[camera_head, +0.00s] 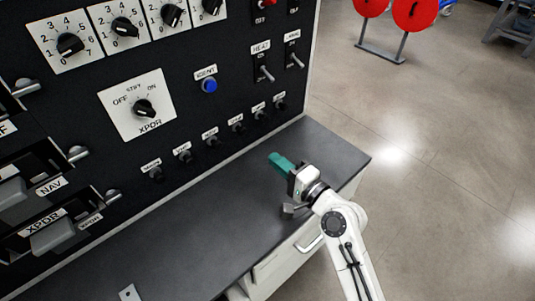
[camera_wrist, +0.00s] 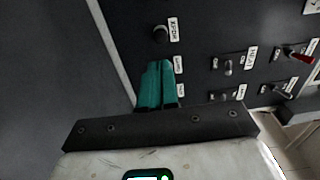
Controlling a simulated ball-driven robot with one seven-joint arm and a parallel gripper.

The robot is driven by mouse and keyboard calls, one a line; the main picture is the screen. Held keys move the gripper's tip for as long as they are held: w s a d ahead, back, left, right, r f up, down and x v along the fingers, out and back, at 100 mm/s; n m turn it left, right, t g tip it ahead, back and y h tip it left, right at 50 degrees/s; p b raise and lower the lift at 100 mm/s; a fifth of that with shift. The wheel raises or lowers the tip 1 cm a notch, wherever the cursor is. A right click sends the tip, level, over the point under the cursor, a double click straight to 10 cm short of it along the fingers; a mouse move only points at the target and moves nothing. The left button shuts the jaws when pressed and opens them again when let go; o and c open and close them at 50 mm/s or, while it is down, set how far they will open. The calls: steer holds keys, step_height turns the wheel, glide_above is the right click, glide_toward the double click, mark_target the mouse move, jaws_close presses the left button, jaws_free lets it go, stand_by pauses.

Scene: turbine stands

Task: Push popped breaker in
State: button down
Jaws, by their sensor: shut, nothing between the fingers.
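A row of small black round breakers sits low on the black panel, each under a white label; one breaker (camera_head: 156,173) is at the left end in the head view and another (camera_head: 281,104) at the right end. I cannot tell for sure which one is popped. My gripper (camera_head: 276,158) has teal fingers held together with nothing between them. It is above the grey desk top, in front of the panel. In the wrist view the fingertips (camera_wrist: 158,68) point at the panel beside a small label and hide what is behind them. One breaker (camera_wrist: 160,34) shows just beyond them.
Toggle switches (camera_head: 267,74) and a blue button (camera_head: 209,86) are above the breakers. Rotary knobs (camera_head: 144,108) are further left and up. The desk top (camera_head: 200,240) is mostly bare, with a small metal plate (camera_head: 129,292) near its front. Open floor lies to the right.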

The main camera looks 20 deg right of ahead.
steer(key=shift+v, duration=1.3)
steer(key=s+f+n+g, duration=0.1)
steer(key=s+a+f+n+g, duration=0.1)
steer(key=n, duration=0.1)
steer(key=s+a+f+n+g, duration=0.1)
steer(key=n, duration=0.1)
steer(key=shift+s+y, duration=0.15)
steer(key=shift+y, duration=0.15)
steer(key=s+f+n+g, duration=0.1)
steer(key=s, duration=0.1)
steer(key=s+f+n+g+h, duration=0.1)
steer(key=s+n+g, duration=0.1)
steer(key=s+f+n+g, duration=0.1)
steer(key=s+f+n, duration=0.1)
steer(key=shift+d+h, duration=0.4)
steer(key=s+d+f+n+g+h, duration=0.1)
steer(key=s+d+f+g, duration=0.1)
steer(key=s, duration=0.5)
steer(key=s+d+f+n+g+h+p, duration=0.1)
steer(key=s+d+f+g+h, duration=0.1)
steer(key=s+g, duration=0.2)
steer(key=s+d+f+n+g+h, duration=0.1)
steer(key=s+d+f+n+g, duration=0.1)
steer(key=s, duration=0.8)
steer(key=shift+d+g+h, duration=0.3)
steer(key=shift+d+g, duration=0.1)
steer(key=shift+g, duration=0.2)
steer(key=shift+f, duration=0.15)
